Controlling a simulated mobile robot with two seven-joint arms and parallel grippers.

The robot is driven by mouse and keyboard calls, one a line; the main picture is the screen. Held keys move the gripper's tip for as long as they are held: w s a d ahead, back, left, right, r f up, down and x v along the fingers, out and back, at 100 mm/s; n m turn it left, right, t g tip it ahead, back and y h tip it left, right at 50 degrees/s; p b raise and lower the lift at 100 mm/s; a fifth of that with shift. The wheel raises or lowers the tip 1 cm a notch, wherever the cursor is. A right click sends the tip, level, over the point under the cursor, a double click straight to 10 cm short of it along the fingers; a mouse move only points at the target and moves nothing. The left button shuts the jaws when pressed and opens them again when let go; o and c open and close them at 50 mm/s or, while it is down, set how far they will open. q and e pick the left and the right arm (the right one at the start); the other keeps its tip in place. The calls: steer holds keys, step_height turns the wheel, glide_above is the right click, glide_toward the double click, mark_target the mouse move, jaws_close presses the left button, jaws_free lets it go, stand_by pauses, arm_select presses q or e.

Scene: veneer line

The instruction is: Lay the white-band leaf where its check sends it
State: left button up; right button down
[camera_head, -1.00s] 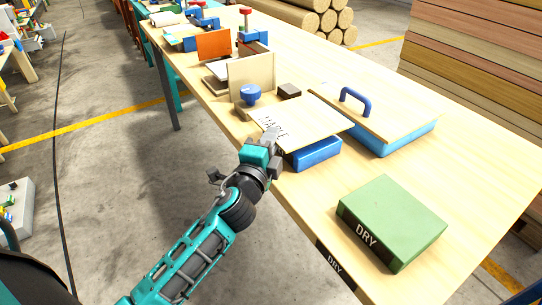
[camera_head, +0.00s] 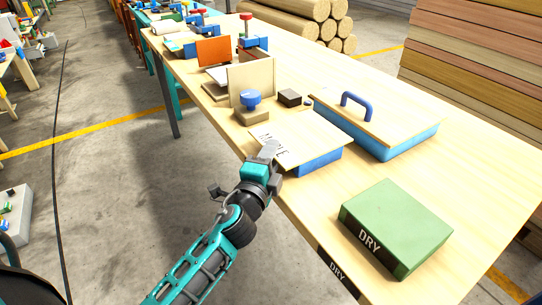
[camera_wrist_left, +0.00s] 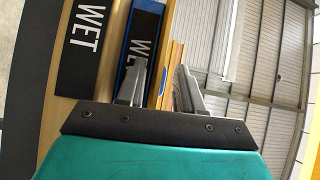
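The pale leaf (camera_head: 305,137), marked MAPLE at its near-left end, lies flat on the low blue block (camera_head: 318,164). No white band is clear on it. In the left wrist view the block has a dark WET label (camera_wrist_left: 139,48), and the leaf shows as a thin wooden edge (camera_wrist_left: 174,58). My left gripper (camera_head: 269,149) is at the leaf's near-left end. Its fingers (camera_wrist_left: 158,86) stand apart, one on each side of that edge, so it looks open. The green DRY block (camera_head: 395,222) stands at the near right, bare on top. My right gripper is not in view.
A blue tray with a wooden board and blue handle (camera_head: 355,101) stands behind right. A blue-knobbed stamp (camera_head: 250,107), a small dark block (camera_head: 289,97) and an upright pale panel (camera_head: 252,78) stand behind the leaf. The bench (camera_head: 460,130) is clear at right.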

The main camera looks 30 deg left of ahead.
arm_select(q)
steer(key=shift+r, duration=0.1)
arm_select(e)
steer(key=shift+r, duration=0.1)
